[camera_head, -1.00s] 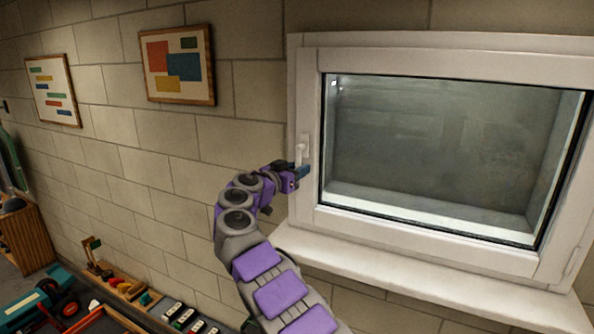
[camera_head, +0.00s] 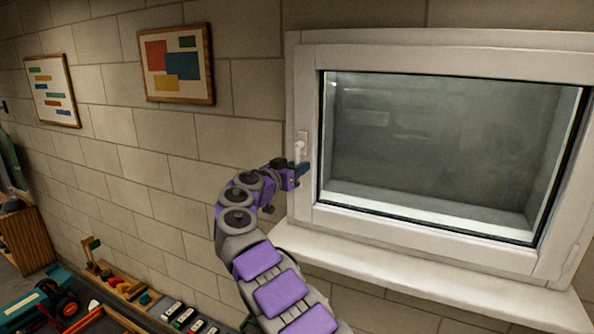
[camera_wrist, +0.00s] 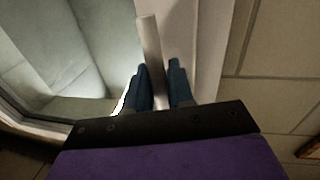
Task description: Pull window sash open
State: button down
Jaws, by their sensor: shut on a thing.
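The window sash (camera_head: 312,120) is a white frame around a dark glass pane, on the right of the head view. It appears to sit closed in its outer white frame. Its pale handle (camera_head: 300,152) is on the sash's left side and points down. My gripper (camera_head: 302,170) is at the handle's lower end. In the wrist view the handle (camera_wrist: 149,45) runs up from between the blue fingers of my gripper (camera_wrist: 160,85), which are shut on it. The handle's lowest part is hidden by the fingers.
A white sill (camera_head: 400,278) juts out below the window. The left wall is pale block with two framed pictures (camera_head: 177,64) (camera_head: 52,91). Toys, including a teal vehicle (camera_head: 45,300), lie at the lower left, with a wooden cabinet (camera_head: 27,238) beside them.

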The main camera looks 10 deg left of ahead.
jog(key=s+d+r+n+t+y, duration=0.1)
jog(key=d+r+n, duration=0.4)
jog(key=n, duration=1.3)
jog(key=shift+s+r+t+y+b, duration=0.15)
jog(key=shift+s+t+y+b, duration=0.35)
jog(key=shift+t, duration=0.6)
jog(key=shift+w+n, duration=0.1)
jog(key=shift+n, duration=0.2)
